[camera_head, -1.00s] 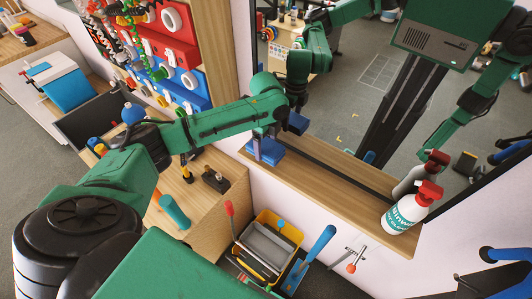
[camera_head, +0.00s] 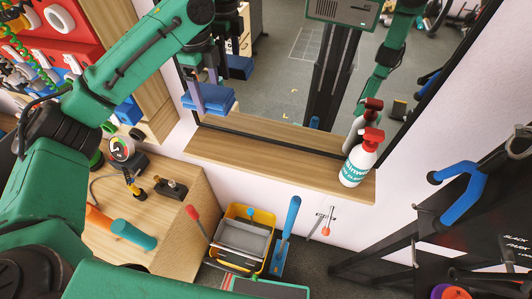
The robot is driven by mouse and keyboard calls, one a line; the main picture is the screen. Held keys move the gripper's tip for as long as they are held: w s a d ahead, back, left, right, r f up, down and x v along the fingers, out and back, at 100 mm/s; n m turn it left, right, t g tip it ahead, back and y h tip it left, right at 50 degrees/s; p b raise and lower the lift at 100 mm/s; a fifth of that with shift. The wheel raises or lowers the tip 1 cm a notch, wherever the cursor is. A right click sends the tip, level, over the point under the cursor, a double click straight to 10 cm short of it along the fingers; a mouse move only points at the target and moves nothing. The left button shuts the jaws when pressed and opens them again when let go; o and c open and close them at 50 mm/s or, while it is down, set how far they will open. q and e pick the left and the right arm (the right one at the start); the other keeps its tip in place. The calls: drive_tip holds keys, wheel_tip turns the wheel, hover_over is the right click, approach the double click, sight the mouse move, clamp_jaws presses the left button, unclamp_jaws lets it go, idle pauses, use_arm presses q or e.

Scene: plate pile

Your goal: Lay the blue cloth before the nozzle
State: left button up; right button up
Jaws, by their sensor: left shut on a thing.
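The blue cloth (camera_head: 208,99) is a folded pad. My left gripper (camera_head: 198,88) is shut on it and holds it in the air above the left end of the wooden shelf (camera_head: 270,148). A white spray bottle (camera_head: 354,168) with a teal label stands upright near the right end of the shelf. Its red nozzle (camera_head: 372,138) is at the top. The cloth is well to the left of the bottle, apart from it. My right gripper does not show directly.
A mirror (camera_head: 290,75) behind the shelf reflects my body, the cloth and the bottle. The shelf between cloth and bottle is clear. Below stand a yellow bin (camera_head: 264,218) and a wooden cabinet (camera_head: 185,225) bearing a gauge (camera_head: 122,149). Blue hooks (camera_head: 462,195) are at right.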

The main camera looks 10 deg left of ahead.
use_arm(q)
drive_tip(key=d+b, duration=0.4)
drive_tip(key=d, duration=0.8)
drive_tip(key=b, duration=0.2)
hover_over(277, 165)
wheel_tip(277, 165, down, 20)
drive_tip(key=shift+r+p, duration=0.1)
drive_tip(key=shift+p, duration=0.75)
drive_tip(key=o, duration=1.1)
drive_tip(key=shift+o, duration=0.2)
wheel_tip(277, 165, up, 12)
drive_tip(key=b, duration=0.2)
